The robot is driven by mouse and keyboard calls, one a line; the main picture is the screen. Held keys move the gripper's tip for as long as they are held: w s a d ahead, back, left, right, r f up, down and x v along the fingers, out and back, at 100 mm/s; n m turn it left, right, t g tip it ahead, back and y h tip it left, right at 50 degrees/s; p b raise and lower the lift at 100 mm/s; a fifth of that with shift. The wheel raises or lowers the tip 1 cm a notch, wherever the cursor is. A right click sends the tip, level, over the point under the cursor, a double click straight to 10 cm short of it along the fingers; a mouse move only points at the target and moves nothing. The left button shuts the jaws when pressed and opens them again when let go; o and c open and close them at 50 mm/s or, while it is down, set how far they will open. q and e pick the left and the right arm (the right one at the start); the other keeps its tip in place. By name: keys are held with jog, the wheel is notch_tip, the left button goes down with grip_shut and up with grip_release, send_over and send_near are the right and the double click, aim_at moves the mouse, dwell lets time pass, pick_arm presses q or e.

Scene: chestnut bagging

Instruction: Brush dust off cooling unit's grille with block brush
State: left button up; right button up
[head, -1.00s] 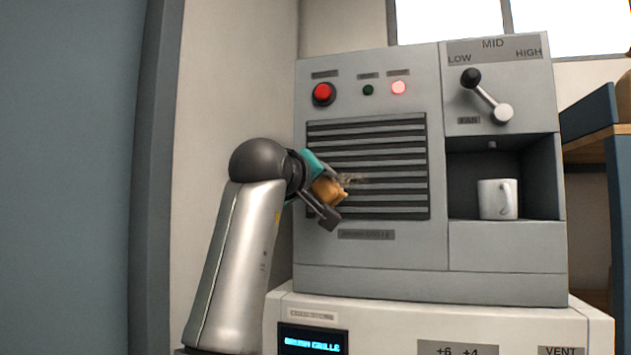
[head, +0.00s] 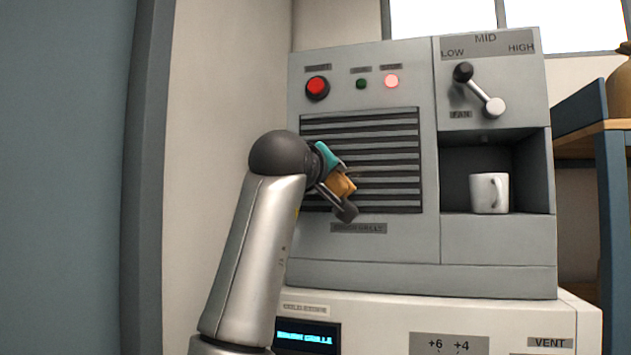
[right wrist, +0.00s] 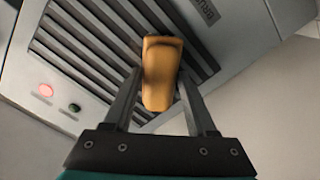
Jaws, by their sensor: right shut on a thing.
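The cooling unit's grille (head: 398,186) is a dark, slatted panel on the front of the grey unit. My right gripper (head: 344,188) is at the grille's left half and shut on the block brush (head: 342,186), a small orange-tan block. In the right wrist view the brush (right wrist: 160,75) sits between the two fingers, in front of the grille slats (right wrist: 95,42). Whether its bristles touch the slats is hidden. A faint greyish trace shows just right of the brush in the head view; I cannot tell whether it is dust or bristles. My left gripper is not in view.
Above the grille are a red button (head: 317,87), a green lamp (head: 361,84) and a lit red lamp (head: 391,81). A fan lever (head: 478,90) and a white mug (head: 489,193) in a recess are to the right. A wall stands left.

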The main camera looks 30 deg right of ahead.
aim_at(349, 186)
jog(key=s+d, duration=0.2)
jog(key=s, duration=0.1)
jog(key=shift+d+r, duration=0.15)
jog(key=shift+d, duration=0.2)
jog(key=shift+w+a+p, duration=0.8)
jog(key=shift+w+a, duration=0.2)
jog(key=shift+w, duration=0.2)
jog(key=shift+w+a+p, duration=0.95)
jog(key=shift+w+p, duration=0.1)
jog(key=shift+w, duration=0.1)
jog(key=shift+w+a, duration=0.25)
jog(key=shift+w, duration=0.1)
jog(key=shift+b+v, duration=0.45)
jog(key=shift+v, duration=2.5)
